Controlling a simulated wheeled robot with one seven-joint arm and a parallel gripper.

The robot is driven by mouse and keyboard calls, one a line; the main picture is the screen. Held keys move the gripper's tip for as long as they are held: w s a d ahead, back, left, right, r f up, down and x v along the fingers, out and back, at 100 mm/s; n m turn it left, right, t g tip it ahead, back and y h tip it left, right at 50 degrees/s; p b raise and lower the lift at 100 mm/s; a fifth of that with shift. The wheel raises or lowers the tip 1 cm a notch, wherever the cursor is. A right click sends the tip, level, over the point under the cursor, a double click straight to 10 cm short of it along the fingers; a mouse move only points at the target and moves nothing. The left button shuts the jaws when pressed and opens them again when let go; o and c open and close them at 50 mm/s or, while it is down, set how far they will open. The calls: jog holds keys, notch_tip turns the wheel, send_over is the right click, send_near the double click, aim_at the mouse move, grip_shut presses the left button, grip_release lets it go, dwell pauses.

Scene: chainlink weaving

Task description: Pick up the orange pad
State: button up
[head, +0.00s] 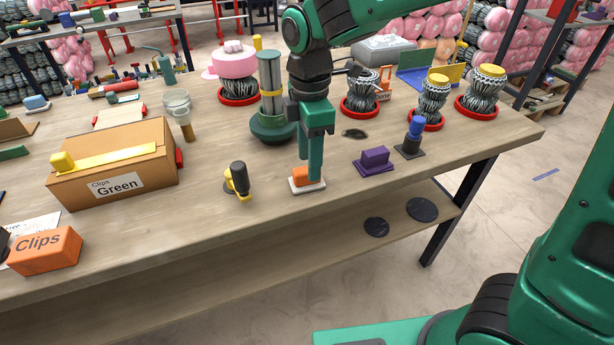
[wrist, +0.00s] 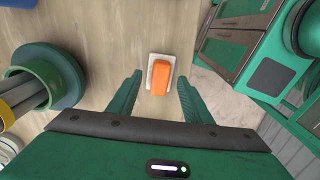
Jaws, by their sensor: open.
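The orange pad (head: 302,176) sits on a white base (head: 310,188) on the wooden table near its front edge. In the head view my gripper points down at it, and a green finger hides part of the pad. In the wrist view the orange pad (wrist: 160,75) lies just ahead of the fingertips and roughly between their lines. My gripper (wrist: 160,92) is open, with nothing between its fingers. It also shows in the head view (head: 314,180).
A green stand with grey tubes (head: 270,125) is close behind left. A purple block (head: 374,160) and a blue-topped piece (head: 412,138) stand to the right. The table's front edge (head: 350,196) is close.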

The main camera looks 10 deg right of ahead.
jog(key=shift+f, duration=1.65)
grip_shut()
notch_tip(320, 180, up, 10)
jog(key=shift+r, duration=0.1)
